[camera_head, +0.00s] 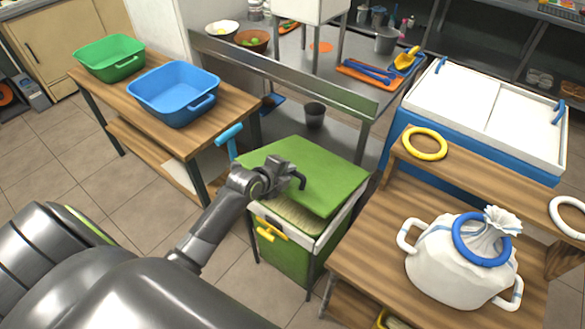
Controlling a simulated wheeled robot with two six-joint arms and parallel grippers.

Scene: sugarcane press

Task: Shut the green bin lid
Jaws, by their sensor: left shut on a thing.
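The green bin (282,252) stands on the floor between the wooden tables, with a yellow latch or handle (268,231) on its front. Its flat green lid (325,170) lies over most of the top. A strip of the bin's inside (288,214), brownish, shows between the lid and the front rim. My left gripper (290,179) is over the lid's left part and is shut on the lid. The exact contact is hidden behind the gripper. My right gripper is not in view.
A wooden table on the left holds a green tub (110,60) and a blue tub (173,95). A light-blue handle (229,138) sticks up left of the bin. On the right, a wooden table holds a white sack (460,262) with a blue ring (482,240). A metal counter stands behind.

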